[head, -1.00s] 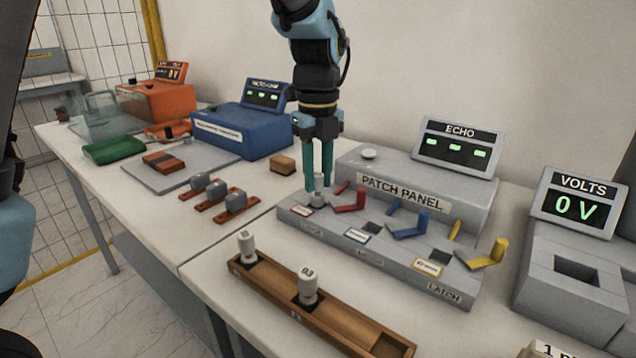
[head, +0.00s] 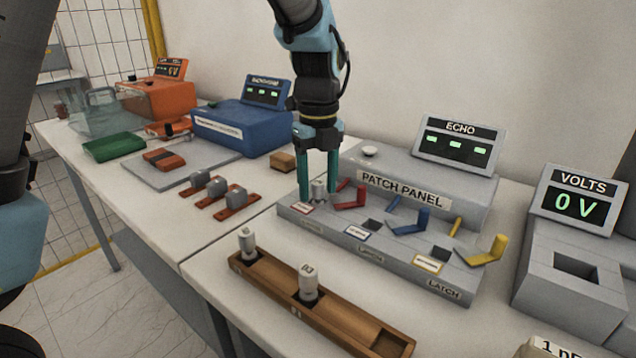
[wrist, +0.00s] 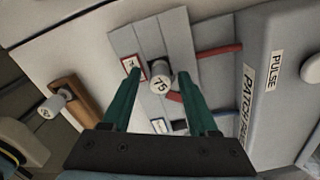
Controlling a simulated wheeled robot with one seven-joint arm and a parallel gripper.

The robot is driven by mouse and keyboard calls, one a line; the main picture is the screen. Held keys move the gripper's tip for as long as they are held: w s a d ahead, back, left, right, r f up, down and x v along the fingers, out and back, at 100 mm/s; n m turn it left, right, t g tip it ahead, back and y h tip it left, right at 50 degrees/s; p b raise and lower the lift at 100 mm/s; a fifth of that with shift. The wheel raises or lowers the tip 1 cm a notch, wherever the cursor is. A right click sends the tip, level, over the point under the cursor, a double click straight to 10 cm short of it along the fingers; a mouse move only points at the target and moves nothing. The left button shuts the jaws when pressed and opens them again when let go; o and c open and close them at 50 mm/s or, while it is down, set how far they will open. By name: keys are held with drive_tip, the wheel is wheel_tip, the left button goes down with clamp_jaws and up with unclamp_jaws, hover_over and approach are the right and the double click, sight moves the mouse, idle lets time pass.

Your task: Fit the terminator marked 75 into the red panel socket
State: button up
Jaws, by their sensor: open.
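The terminator marked 75 (wrist: 160,84) stands in the panel's red-labelled socket position, its numbered top facing the wrist camera. In the head view the same grey-white terminator (head: 318,190) shows between my fingers. How deep it sits I cannot tell. My gripper (head: 318,200) is open around it; in the wrist view the green fingers (wrist: 161,100) are apart on either side of it, with a gap to each. The patch panel (head: 345,262) has a red latch lever (head: 351,197) just right of the terminator.
Blue (head: 412,224) and yellow (head: 485,252) levers stand by the other sockets, which look empty. A wooden rack (head: 270,290) in front holds two more terminators (head: 308,283). The ECHO display (head: 458,146) stands behind, and a VOLTS meter (head: 577,205) to the right.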

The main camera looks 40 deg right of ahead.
sight(318, 182)
wheel_tip(318, 182, up, 12)
drive_tip(key=shift+r+b, duration=0.15)
drive_tip(key=shift+b, duration=0.25)
drive_tip(key=w+a+f+n, duration=0.4)
drive_tip(key=w+a+n, duration=0.2)
drive_tip(key=a+n, duration=0.25)
drive_tip(key=w+a+f+n, duration=0.4)
drive_tip(key=w+a+n, duration=0.25)
drive_tip(key=a, duration=0.35)
drive_tip(key=s+a+f+n, duration=0.1)
drive_tip(key=a+f+n, duration=0.3)
drive_tip(key=a+n, duration=0.6)
drive_tip(key=s+a+f+n+t, duration=0.1)
drive_tip(key=a+f+n, duration=0.4)
drive_tip(key=a+n, duration=0.6)
drive_tip(key=shift+s+a+n+t, duration=0.3)
drive_tip(key=shift+s+a, duration=0.35)
drive_tip(key=shift+a, duration=0.15)
